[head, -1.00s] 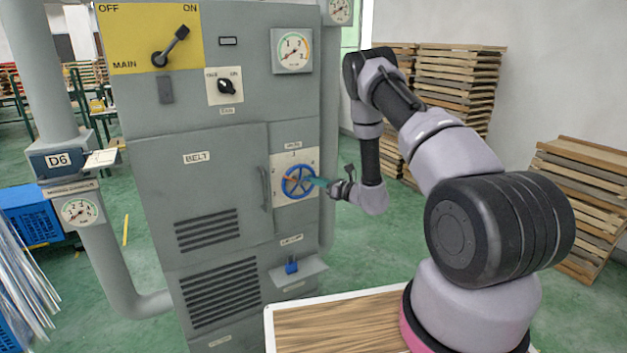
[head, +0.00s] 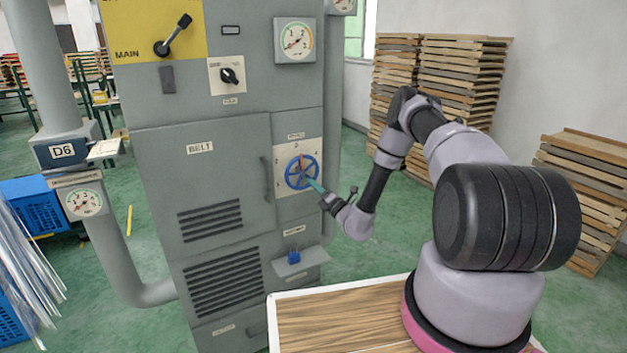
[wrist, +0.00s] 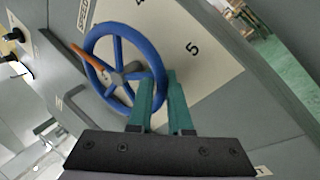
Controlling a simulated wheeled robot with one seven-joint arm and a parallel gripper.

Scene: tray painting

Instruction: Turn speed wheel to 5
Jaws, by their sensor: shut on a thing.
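The blue speed wheel (head: 302,172) is mounted on a pale numbered plate (head: 283,188) on the grey cabinet front. Its orange spoke points about straight up in the head view. In the wrist view the wheel (wrist: 150,55) shows large, with the orange spoke (wrist: 92,58) toward the upper left, away from the printed 5 (wrist: 193,48). My gripper (head: 319,187) is at the lower right of the wheel. Its green fingers (wrist: 164,90) are shut on the blue rim. The exact contact is partly hidden by the fingers.
A vertical handle (head: 266,180) is left of the wheel plate. A small shelf (head: 300,263) with a blue part (head: 294,257) sits below it. A wooden-topped surface (head: 340,318) is at my base. Pallet stacks (head: 440,90) stand behind my arm.

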